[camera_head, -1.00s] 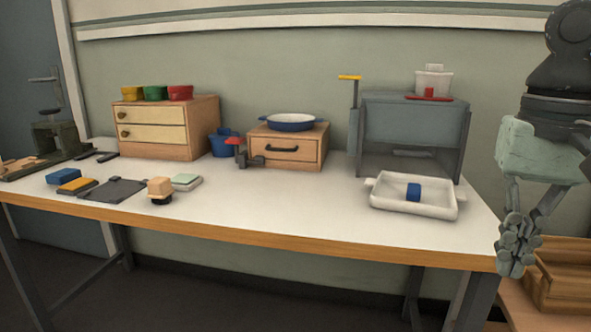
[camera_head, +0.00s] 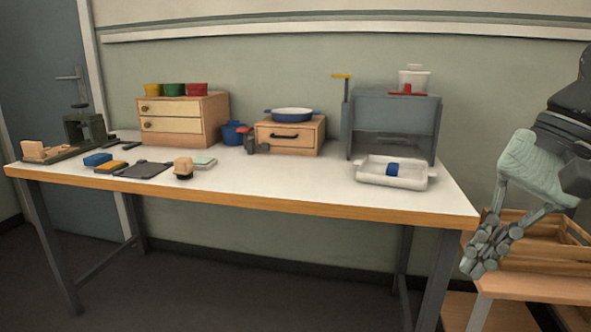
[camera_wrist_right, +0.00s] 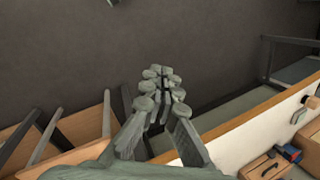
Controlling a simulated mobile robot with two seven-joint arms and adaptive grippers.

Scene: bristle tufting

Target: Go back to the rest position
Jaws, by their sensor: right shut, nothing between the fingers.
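My right gripper (camera_head: 487,245) is shut and empty. In the head view it hangs at the right, fingers pointing down, beyond the right end of the white worktable (camera_head: 330,190) and apart from it. In the right wrist view the gripper (camera_wrist_right: 160,85) shows its fingertips together over the dark floor, with the table edge to the right. My left gripper is in neither view.
A wooden crate (camera_head: 530,257) on a low stand is behind and beside my right gripper. On the table are a white tray (camera_head: 390,183) with a blue block, a grey open-fronted box (camera_head: 395,118), a small drawer unit (camera_head: 285,145) and a taller one (camera_head: 213,120). The floor (camera_head: 250,275) in front is clear.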

